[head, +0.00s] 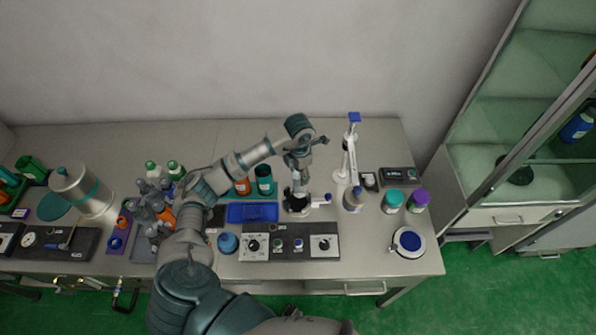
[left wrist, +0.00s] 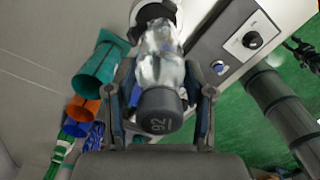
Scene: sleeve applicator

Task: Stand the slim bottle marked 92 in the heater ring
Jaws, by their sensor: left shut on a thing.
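My left gripper (head: 298,165) reaches over the back middle of the bench, pointing down. In the left wrist view its two fingers (left wrist: 162,108) are shut on the slim bottle (left wrist: 160,70), clear-bodied, with a dark grey cap marked 92. The heater ring (head: 296,199), dark on a white base, is directly below the gripper in the head view. In the wrist view the ring (left wrist: 155,12) shows behind the bottle's far end. I cannot tell whether the bottle's foot is inside the ring or above it. A dark jaw-like shape (left wrist: 302,54), probably my right gripper, is beyond the bench edge.
A teal rack with an orange tube (head: 242,187) and a dark tube stands left of the ring, behind a blue tray (head: 252,213). A white stand (head: 347,165) rises to the right. A control panel (head: 290,246) lies in front.

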